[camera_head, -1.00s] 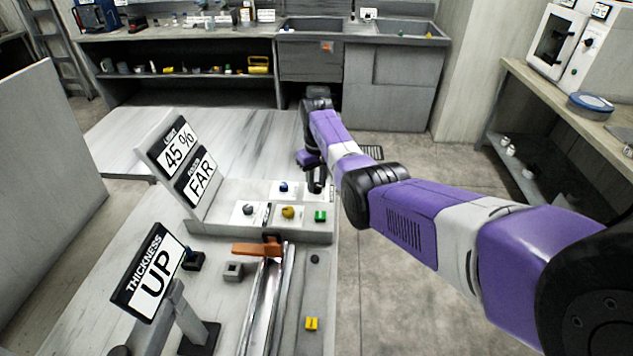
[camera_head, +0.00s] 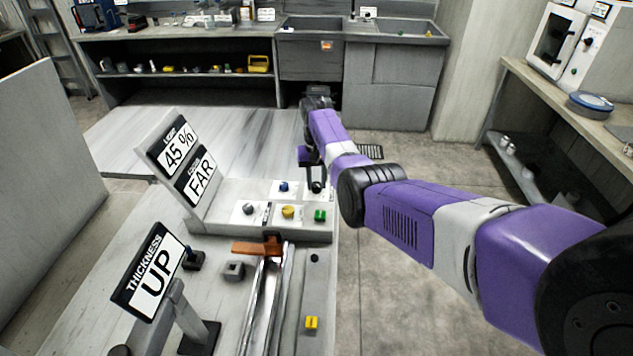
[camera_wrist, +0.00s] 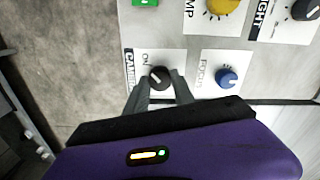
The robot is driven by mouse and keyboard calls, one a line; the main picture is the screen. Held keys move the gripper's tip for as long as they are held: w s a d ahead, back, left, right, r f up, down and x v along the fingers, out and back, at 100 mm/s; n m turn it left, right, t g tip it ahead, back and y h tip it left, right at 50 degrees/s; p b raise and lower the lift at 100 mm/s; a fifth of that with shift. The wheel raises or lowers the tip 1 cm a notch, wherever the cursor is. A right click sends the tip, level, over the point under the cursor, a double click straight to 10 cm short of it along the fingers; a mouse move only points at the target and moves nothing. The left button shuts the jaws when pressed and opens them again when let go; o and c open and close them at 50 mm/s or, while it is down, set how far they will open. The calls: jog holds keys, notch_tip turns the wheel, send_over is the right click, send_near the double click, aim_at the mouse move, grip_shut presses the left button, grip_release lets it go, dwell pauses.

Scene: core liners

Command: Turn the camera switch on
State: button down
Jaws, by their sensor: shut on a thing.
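The camera switch is a black round knob (camera_wrist: 158,77) with a light pointer line, on a white plate (camera_wrist: 118,70) lettered "CAM..." and "ON" in the wrist view. My gripper (camera_wrist: 160,90) has its two grey fingers on either side of this knob and is shut on it. In the head view my gripper (camera_head: 316,182) is at the far right corner of the control panel (camera_head: 262,228), and the knob there is mostly hidden by it. I cannot tell exactly which mark the pointer meets.
Close by on the panel are a blue focus knob (camera_wrist: 228,77), a yellow knob (camera_head: 288,212), a black light knob (camera_head: 249,208) and a green button (camera_head: 320,215). Display signs (camera_head: 182,160) read "45 %" and "FAR". Open floor lies right of the bench.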

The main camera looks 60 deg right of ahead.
aim_at(316, 184)
jog(key=c, duration=1.1)
grip_release()
jog(key=shift+o, duration=0.2)
jog(key=shift+r+b, duration=0.35)
jog(key=shift+r, duration=3.55)
jog(key=shift+w+d, duration=0.1)
